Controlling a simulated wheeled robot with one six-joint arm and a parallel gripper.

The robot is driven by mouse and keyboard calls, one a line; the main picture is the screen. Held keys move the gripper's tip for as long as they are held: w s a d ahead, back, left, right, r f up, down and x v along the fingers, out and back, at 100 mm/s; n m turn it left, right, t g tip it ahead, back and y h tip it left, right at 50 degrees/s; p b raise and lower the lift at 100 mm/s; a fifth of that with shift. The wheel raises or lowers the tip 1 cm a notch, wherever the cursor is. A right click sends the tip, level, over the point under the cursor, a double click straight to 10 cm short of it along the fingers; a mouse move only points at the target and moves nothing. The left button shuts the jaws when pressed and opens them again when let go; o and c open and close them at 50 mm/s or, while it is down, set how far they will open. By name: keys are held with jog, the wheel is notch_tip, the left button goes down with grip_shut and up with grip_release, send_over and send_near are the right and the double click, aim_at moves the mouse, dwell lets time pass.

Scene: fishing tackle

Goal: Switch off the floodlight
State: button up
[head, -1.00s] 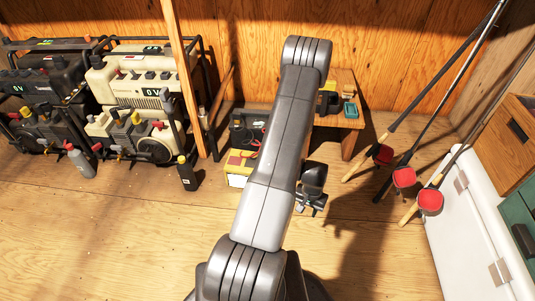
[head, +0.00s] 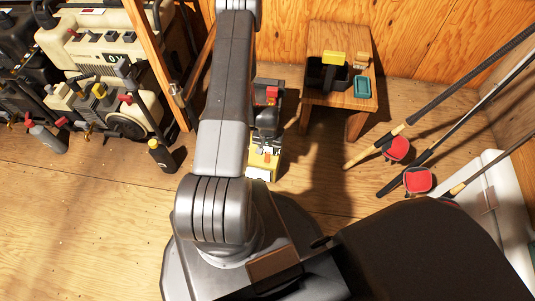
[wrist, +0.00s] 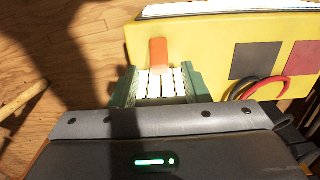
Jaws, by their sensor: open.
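I cannot make out a floodlight for certain. A yellow box (head: 262,163) stands on the floor in the head view, partly hidden by my gripper (head: 266,135), which is over or close to it. In the wrist view the yellow box (wrist: 225,60) bears a dark patch and a red patch, with black and red cables. An orange tab (wrist: 158,52) stands upright against it, just beyond a green part with white ribs (wrist: 160,84). What this tab belongs to is unclear. My gripper is open; its fingertips are not clear. No contact can be made out.
A wooden stool (head: 340,98) with a black bin and a teal box stands right of the yellow box. Generators (head: 100,70), a wooden post (head: 155,65) and a dark bottle (head: 161,156) are at left. Rods (head: 440,100) lean at right. The front-left floor is clear.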

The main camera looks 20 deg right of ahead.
aim_at(268, 153)
jog(key=shift+f+b, duration=0.3)
jog(key=shift+f, duration=1.25)
jog(key=shift+c, duration=0.2)
grip_shut()
